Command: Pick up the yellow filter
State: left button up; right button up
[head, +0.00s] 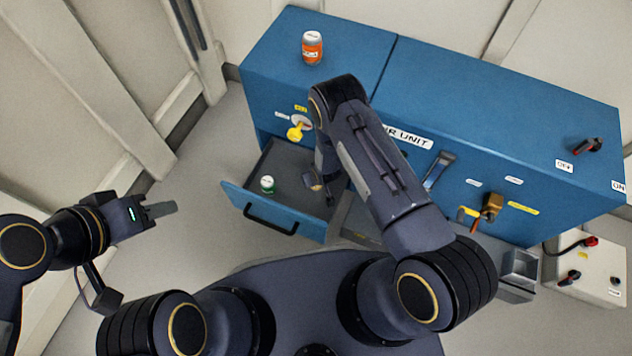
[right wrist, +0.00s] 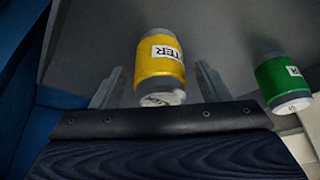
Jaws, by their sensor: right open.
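The yellow filter (right wrist: 160,58), a yellow cylinder with grey ends and a white label, lies between the fingers of my right gripper (right wrist: 160,76) in the right wrist view. The fingers are open, with a gap on each side of the filter. In the head view my right gripper (head: 322,187) is down in the open drawer (head: 265,222), and my arm mostly hides the yellow filter. A green filter (right wrist: 285,80) is to the right in the wrist view; in the head view it stands in the drawer's left part (head: 268,184). My left gripper (head: 165,209) is empty, left of the drawer, seen side-on.
The blue cabinet (head: 480,105) has an orange jar (head: 312,47) on top. A grey control box (head: 588,270) stands at the right. Floor left of the drawer is clear.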

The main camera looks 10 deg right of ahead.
jog(key=c, duration=1.2)
jog(key=shift+o, duration=0.2)
